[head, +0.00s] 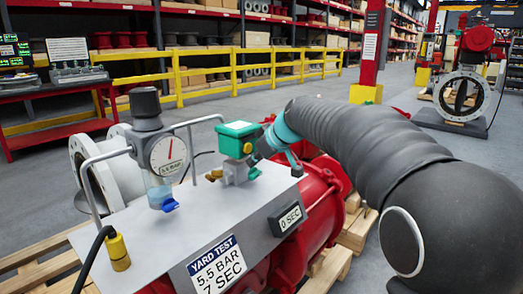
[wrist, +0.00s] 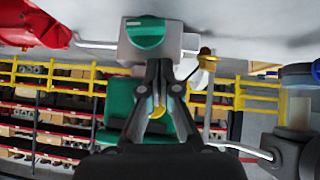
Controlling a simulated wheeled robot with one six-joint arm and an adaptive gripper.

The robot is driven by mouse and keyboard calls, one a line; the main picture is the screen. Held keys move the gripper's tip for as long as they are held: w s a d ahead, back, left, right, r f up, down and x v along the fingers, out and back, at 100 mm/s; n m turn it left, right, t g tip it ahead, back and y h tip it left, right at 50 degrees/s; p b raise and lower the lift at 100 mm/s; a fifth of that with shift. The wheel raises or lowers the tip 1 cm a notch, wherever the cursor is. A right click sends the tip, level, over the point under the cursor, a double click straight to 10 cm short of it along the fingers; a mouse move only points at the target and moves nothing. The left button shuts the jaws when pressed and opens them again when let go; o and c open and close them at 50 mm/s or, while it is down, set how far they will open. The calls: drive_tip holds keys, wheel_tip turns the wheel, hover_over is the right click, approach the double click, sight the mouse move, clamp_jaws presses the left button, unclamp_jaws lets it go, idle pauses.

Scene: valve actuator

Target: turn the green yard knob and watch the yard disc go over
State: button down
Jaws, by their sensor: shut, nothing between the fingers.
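A small valve block with a green top (head: 238,129) stands on the grey plate of the test unit. In the wrist view a rounded green knob (wrist: 145,32) sits on a pale block at the top. My gripper (head: 258,156) is at the right side of the block in the head view. In the wrist view its dark fingers (wrist: 162,66) are shut and empty, just below the knob in the picture. I cannot tell whether they touch the block. The yard disc (head: 461,95) shows dark inside a white flanged ring at the far right.
A pressure gauge (head: 168,154) stands left of the block, beside a bent metal rail. A display (head: 290,217) reads 0 SEC, near a YARD TEST sign (head: 215,267). A brass fitting (wrist: 206,59) sits close right of the fingers. Yellow railing (head: 240,65) runs behind.

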sight(255, 175)
drive_tip(key=shift+w+d+f, duration=0.1)
drive_tip(key=shift+d+f, duration=0.1)
drive_tip(key=shift+f, duration=1.2)
